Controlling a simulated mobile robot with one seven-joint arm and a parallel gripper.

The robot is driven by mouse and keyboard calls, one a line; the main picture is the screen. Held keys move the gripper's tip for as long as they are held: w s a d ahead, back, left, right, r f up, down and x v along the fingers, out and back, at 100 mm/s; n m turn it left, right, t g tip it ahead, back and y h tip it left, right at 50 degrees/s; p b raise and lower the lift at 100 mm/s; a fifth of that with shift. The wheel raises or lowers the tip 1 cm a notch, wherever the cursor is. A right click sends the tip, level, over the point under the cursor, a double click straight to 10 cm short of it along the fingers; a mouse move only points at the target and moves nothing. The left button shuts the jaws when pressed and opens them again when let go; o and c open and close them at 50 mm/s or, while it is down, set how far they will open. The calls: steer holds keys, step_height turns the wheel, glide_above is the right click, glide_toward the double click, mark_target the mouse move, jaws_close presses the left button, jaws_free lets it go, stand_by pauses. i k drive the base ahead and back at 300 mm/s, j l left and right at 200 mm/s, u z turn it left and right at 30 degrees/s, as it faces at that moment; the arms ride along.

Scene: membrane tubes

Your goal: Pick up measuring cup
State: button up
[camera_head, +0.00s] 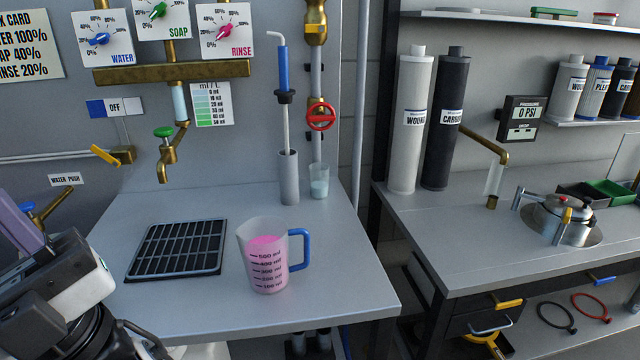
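The measuring cup (266,258) is a clear, frosted cup with a blue handle on its right and a printed ml scale. It holds pink liquid and stands upright on the grey counter, right of a black drain grate. Part of my arm shows in the lower left corner, left of the cup and apart from it. My gripper's fingertips cannot be made out there, so its opening is unclear. Nothing touches the cup.
The black drain grate (178,249) lies under a brass tap (168,160). A grey cylinder (289,178) and a small glass (319,182) stand at the back of the counter (340,275). The counter around the cup is clear. A second bench (450,240) stands right, past a gap.

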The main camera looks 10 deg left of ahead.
mark_target(319, 172)
steer(key=u, duration=1.95)
steer(key=z, duration=1.6)
steer(key=i+l, duration=0.15)
steer(key=l, duration=0.25)
steer(key=i+l, duration=0.15)
steer(key=l, duration=0.25)
steer(key=i+l, duration=0.15)
steer(key=l, duration=0.25)
steer(key=i+l, duration=0.15)
steer(key=l, duration=0.25)
steer(key=z, duration=0.05)
